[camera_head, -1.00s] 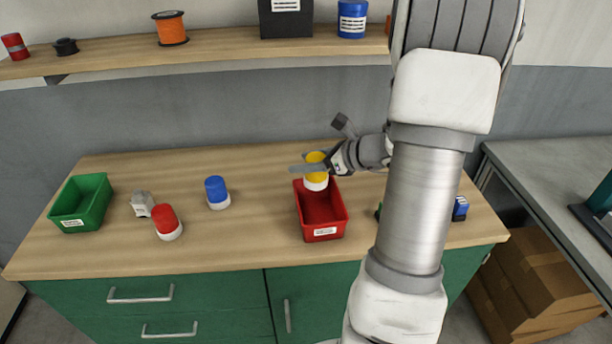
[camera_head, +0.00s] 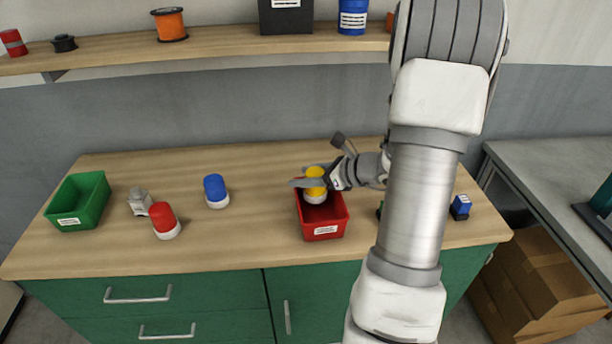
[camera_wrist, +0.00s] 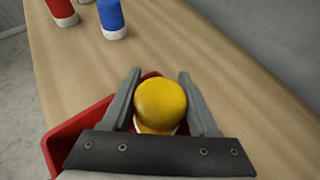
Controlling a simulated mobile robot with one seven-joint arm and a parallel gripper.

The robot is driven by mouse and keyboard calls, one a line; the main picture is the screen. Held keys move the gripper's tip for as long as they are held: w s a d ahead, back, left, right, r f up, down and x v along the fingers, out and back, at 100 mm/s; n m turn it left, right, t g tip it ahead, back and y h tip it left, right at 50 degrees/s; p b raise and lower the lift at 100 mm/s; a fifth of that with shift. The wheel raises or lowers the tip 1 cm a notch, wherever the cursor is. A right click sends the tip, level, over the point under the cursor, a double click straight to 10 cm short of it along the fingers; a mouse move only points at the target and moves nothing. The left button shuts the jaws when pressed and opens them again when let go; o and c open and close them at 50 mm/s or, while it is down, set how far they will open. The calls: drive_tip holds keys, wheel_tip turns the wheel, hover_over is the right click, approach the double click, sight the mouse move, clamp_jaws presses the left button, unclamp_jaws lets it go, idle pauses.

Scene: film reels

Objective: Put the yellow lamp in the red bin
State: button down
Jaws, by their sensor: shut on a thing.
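The yellow lamp (camera_head: 315,181), with a white base, is upright at the back part of the red bin (camera_head: 325,231), and its lower part is inside or just over the bin's opening. My gripper (camera_head: 314,182) is shut on the lamp, one finger on each side. In the wrist view the yellow lamp (camera_wrist: 160,103) sits between the two fingers, with the red bin (camera_wrist: 52,150) beneath. Whether the lamp's base touches the bin floor cannot be told.
A blue lamp (camera_head: 215,191), a red lamp (camera_head: 164,221), a grey part (camera_head: 139,202) and a green bin (camera_head: 78,202) stand to the left. A small blue item (camera_head: 460,207) lies right of my arm. The wooden top between the blue lamp and red bin is clear.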

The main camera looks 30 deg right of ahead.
drive_tip(key=shift+f, duration=0.1)
drive_tip(key=shift+c, duration=0.8)
unclamp_jaws()
drive_tip(key=shift+r+p, duration=0.6)
drive_tip(key=shift+p, duration=0.05)
drive_tip(key=v, duration=1.2)
drive_tip(key=shift+p, duration=0.45)
drive_tip(key=shift+r, duration=0.1)
